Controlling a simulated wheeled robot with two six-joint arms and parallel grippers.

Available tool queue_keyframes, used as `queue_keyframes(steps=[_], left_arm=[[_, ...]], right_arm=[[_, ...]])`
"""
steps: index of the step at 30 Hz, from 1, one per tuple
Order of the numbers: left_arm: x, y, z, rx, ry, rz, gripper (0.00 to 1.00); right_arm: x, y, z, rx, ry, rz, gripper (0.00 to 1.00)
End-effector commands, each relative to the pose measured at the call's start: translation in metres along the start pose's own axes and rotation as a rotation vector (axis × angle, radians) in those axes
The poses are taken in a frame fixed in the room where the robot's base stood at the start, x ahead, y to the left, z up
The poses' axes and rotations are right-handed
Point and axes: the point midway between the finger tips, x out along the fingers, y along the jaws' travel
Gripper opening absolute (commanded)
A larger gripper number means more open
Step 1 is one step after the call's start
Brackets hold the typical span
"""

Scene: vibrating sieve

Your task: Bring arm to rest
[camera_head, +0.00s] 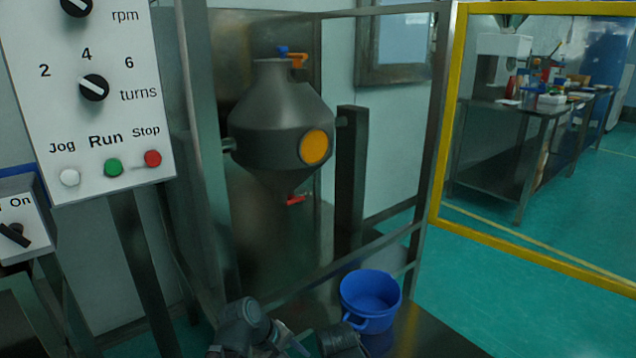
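Grey and black links of my own arm show at the bottom edge, left of the blue bucket (370,297). I cannot tell which arm they belong to. No gripper fingertips can be made out in this view. The bucket stands upright on a dark surface below the metal rail, and the part of it that I can see inside looks empty.
A grey conical vessel (280,130) with an orange disc hangs in a metal frame. A control panel (90,100) with knobs and buttons is at the left. A yellow-framed barrier (437,130) stands at the right, with a cluttered bench (500,150) behind it.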

Motion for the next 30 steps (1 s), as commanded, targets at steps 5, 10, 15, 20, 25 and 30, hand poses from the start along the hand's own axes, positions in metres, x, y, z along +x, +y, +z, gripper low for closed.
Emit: queue_keyframes(steps=[5, 10, 15, 20, 25, 30], left_arm=[[-0.012, -0.058, -0.018, 0.337, 0.068, -0.221, 0.41], [-0.027, -0.097, -0.032, 0.573, 0.072, -0.396, 0.41], [-0.042, -0.115, -0.031, 0.753, 0.037, -0.532, 0.41], [-0.038, -0.097, 0.002, 0.834, -0.008, -0.566, 0.41], [-0.037, -0.081, 0.035, 0.922, -0.053, -0.608, 0.41], [-0.037, -0.069, 0.071, 1.013, -0.096, -0.652, 0.41]], right_arm=[[0.0, 0.0, 0.0, 0.0, 0.0, 0.0, 0.5], [0.0, 0.0, 0.0, 0.0, 0.0, 0.0, 0.5], [-0.006, 0.001, 0.0, 0.0, 0.0, 0.0, 0.5], [-0.017, 0.002, 0.001, 0.0, 0.0, 0.001, 0.5], [-0.028, 0.003, 0.002, -0.001, -0.001, 0.002, 0.5], [-0.04, 0.004, 0.003, -0.001, -0.001, 0.002, 0.5]])
